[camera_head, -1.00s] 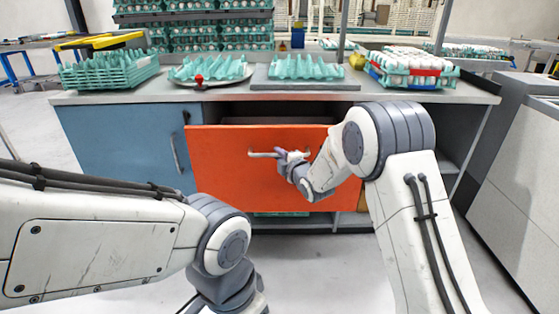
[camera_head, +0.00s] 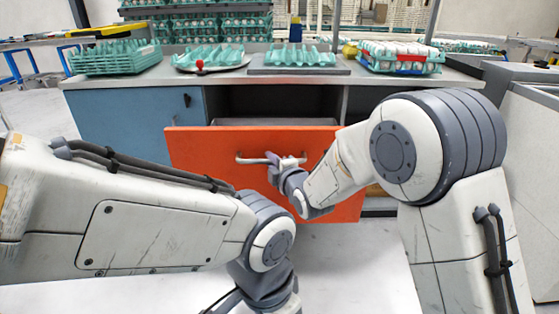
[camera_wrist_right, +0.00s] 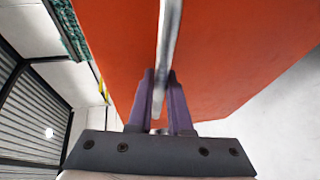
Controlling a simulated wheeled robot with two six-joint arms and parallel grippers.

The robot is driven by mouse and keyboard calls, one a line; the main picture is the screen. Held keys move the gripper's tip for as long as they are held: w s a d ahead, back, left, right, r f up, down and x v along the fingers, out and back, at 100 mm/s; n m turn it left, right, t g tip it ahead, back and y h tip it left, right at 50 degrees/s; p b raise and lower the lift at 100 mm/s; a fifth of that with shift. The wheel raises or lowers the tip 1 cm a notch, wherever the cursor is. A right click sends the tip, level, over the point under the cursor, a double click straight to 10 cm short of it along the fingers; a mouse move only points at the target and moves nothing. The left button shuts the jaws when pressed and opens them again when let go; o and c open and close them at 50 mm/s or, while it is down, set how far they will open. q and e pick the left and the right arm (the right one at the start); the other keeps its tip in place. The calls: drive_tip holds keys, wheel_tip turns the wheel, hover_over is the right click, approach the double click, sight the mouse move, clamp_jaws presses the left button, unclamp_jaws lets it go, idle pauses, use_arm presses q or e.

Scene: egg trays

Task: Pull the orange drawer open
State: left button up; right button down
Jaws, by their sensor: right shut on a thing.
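The orange drawer (camera_head: 215,180) stands out from the counter in the head view, with its dark inside showing above the front. Its metal bar handle (camera_head: 248,160) runs across the upper front. In the right wrist view, the two purple fingers of the right gripper (camera_wrist_right: 160,105) close around the handle bar (camera_wrist_right: 168,45), with the orange front (camera_wrist_right: 225,60) behind. My left arm comes in from the left in the head view, but its gripper is out of frame.
The counter top (camera_head: 255,84) carries a stack of green egg trays (camera_head: 115,60), a plate with an egg tray (camera_head: 210,58) and a filled egg tray (camera_head: 400,60). A blue cabinet door (camera_head: 125,115) is left of the drawer. Pale floor is clear in front.

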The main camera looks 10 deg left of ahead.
drive_tip(key=c, duration=0.8)
unclamp_jaws()
drive_tip(key=shift+c, duration=0.2)
drive_tip(key=shift+d, duration=0.1)
drive_tip(key=p+v, duration=0.1)
drive_tip(key=v, duration=0.9)
drive_tip(key=shift+s, duration=0.2)
